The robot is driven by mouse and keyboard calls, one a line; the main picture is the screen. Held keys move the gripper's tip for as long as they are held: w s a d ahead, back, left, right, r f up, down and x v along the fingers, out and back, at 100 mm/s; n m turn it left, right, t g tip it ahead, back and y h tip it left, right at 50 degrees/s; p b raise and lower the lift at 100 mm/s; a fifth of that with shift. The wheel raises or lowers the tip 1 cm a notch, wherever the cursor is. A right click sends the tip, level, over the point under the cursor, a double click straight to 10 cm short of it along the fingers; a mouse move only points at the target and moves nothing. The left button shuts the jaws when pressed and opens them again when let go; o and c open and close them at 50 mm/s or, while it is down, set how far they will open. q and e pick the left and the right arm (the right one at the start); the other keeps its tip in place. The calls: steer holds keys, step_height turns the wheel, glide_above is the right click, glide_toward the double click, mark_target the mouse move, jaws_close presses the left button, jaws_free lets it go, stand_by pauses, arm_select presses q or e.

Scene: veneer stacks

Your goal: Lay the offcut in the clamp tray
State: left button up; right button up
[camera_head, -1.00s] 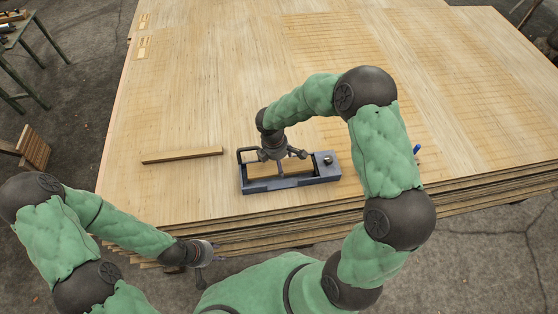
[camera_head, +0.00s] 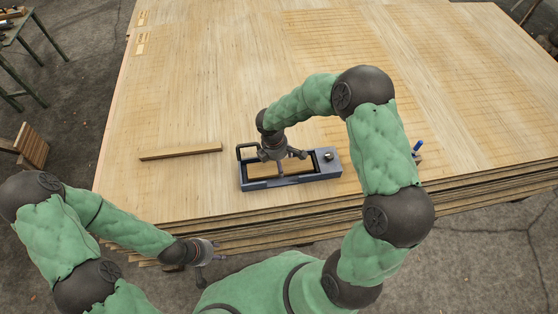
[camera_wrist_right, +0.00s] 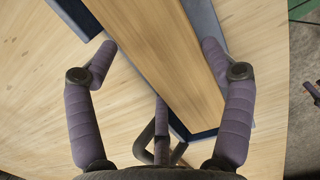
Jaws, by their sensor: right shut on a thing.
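The clamp tray (camera_head: 328,168) is a dark blue-grey frame near the front edge of the veneer stack. The offcut (camera_head: 266,171), a light brown wooden piece, is within the tray's outline. In the right wrist view the offcut (camera_wrist_right: 165,50) runs between the two fingers of my right gripper (camera_wrist_right: 155,58), with parts of the blue tray (camera_wrist_right: 207,25) beside it. My right gripper (camera_head: 275,160) is shut on the offcut. I cannot tell whether the offcut touches the tray floor. My left gripper (camera_head: 210,251) hangs off the stack's front edge, apart from the tray; its jaws are too small to read.
A wooden strip (camera_head: 181,152) lies on the stack left of the tray. A small blue-tipped item (camera_head: 418,146) is near the right front, partly behind my right arm. The veneer stack (camera_head: 210,80) is mostly clear behind. A green trestle (camera_head: 20,40) stands at the far left.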

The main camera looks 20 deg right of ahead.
steer(key=shift+f+b, duration=0.6)
steer(key=shift+f, duration=0.3)
steer(key=o, duration=1.1)
steer(key=shift+r, duration=0.1)
step_height(320, 180, up, 12)
steer(key=a, duration=0.1)
steer(key=shift+w+a, duration=0.2)
steer(key=shift+f, duration=0.2)
